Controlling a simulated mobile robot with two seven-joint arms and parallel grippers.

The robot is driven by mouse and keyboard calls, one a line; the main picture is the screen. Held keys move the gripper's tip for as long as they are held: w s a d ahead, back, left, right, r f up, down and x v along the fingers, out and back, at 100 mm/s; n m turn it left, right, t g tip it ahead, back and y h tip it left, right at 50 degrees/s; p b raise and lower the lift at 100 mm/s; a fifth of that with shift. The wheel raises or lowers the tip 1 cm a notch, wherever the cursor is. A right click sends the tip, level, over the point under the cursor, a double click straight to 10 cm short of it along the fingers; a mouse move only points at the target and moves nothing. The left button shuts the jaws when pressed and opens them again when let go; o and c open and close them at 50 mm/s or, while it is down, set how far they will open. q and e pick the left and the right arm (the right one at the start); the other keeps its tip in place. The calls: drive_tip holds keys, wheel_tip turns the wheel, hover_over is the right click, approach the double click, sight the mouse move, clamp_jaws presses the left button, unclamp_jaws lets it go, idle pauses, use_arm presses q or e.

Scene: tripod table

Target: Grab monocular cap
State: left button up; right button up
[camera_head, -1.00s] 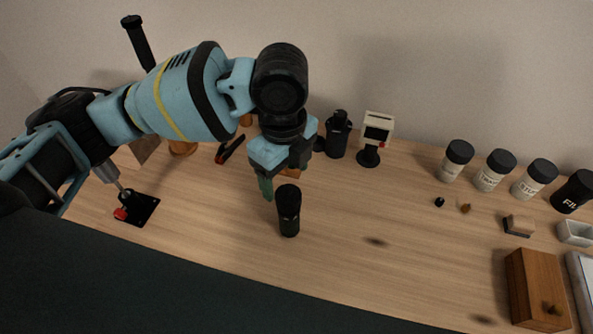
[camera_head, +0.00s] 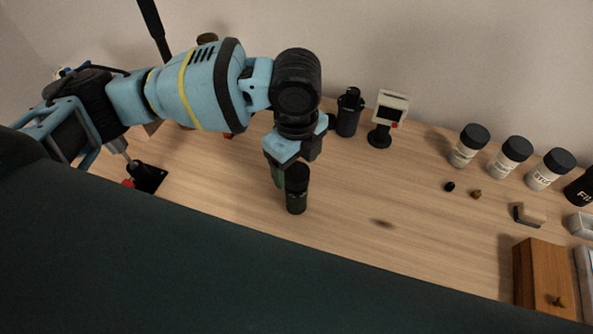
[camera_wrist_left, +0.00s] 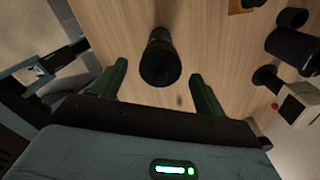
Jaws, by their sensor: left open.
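A dark monocular (camera_head: 296,198) stands upright on the wooden table, with its black cap (camera_head: 297,174) at the top. In the left wrist view the cap (camera_wrist_left: 160,66) faces the camera, between the two green fingers. My left gripper (camera_head: 287,168) is open and empty, right at the monocular's upper part. In the left wrist view the open gripper (camera_wrist_left: 158,72) has a clear gap on each side of the cap. In the head view one finger shows just left of the cap, and the other is hidden. My right gripper is not in view.
A black canister (camera_head: 349,115) and a small white-and-black device (camera_head: 388,115) stand behind the gripper. Several black-lidded jars (camera_head: 468,148) line the back right. A wooden box (camera_head: 540,275) is at the front right. The table right of the monocular is mostly clear.

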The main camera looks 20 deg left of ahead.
use_arm(q)
wheel_tip(320, 180, down, 2)
drive_tip(key=shift+f, duration=0.1)
drive_tip(key=shift+c, duration=0.8)
drive_tip(key=c, duration=0.8)
drive_tip(key=shift+c, duration=0.2)
